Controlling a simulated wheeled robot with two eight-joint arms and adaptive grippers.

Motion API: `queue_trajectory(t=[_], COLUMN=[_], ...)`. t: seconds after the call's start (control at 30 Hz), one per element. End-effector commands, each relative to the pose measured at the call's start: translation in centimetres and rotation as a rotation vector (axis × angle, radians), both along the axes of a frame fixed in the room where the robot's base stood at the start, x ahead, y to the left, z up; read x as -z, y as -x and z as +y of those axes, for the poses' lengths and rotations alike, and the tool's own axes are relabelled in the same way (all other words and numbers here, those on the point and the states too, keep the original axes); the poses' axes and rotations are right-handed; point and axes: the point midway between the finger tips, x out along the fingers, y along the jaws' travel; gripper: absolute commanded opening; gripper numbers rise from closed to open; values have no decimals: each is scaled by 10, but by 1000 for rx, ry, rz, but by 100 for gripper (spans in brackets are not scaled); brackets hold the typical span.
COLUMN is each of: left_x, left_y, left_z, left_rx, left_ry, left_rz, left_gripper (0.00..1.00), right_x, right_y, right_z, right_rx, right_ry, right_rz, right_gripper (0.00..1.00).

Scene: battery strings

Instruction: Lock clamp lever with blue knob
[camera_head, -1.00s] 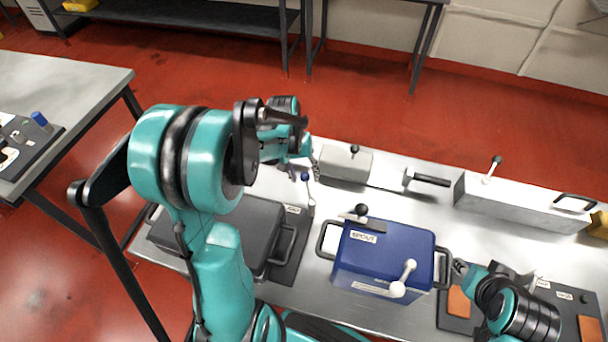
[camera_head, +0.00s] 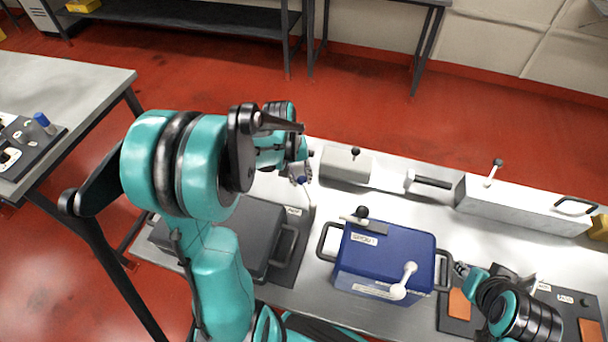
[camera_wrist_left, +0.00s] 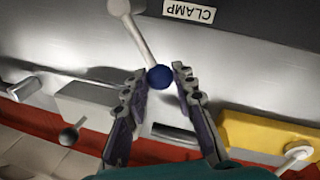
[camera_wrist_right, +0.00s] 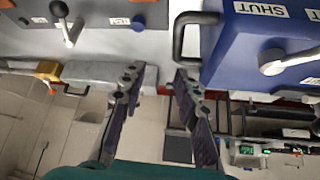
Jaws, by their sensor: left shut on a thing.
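The clamp lever is a pale rod (camera_wrist_left: 137,35) with a blue knob (camera_wrist_left: 159,77) at its end, beside a label reading CLAMP (camera_wrist_left: 189,12). In the head view the blue knob (camera_head: 302,180) shows at the tips of my left gripper (camera_head: 300,171). In the left wrist view the fingers of my left gripper (camera_wrist_left: 158,80) lie on either side of the knob, shut on it. My right gripper (camera_wrist_right: 158,76) is open and empty, near the handle (camera_wrist_right: 190,36) of the blue box.
A blue box (camera_head: 385,257) with black side handles stands mid-bench. A dark case (camera_head: 245,235) lies left of it, partly behind my left arm. Grey blocks (camera_head: 345,166) and a long metal housing (camera_head: 520,205) line the back edge. Orange pads (camera_head: 459,304) lie at right.

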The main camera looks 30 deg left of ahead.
Motion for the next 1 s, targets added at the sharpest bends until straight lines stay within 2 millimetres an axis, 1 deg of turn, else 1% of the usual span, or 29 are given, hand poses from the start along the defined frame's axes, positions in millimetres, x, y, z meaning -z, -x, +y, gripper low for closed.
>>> queue_trajectory(t=[0.37,0.6,0.8,1.0], left_x=[0,0,0,0], left_y=[27,44,54,60], left_z=[13,16,16,15], left_rx=[-338,-536,-657,-733], left_ry=[-1,0,-1,-1], left_rz=[-1,0,1,1], left_gripper=[0,0,0,0], right_x=[-5,-8,-9,-10], right_y=[0,0,0,0], right_z=[0,0,0,0], right_rx=[0,0,0,0], right_ry=[0,0,0,0], right_rz=[0,0,0,0], right_gripper=[32,32,32,32])
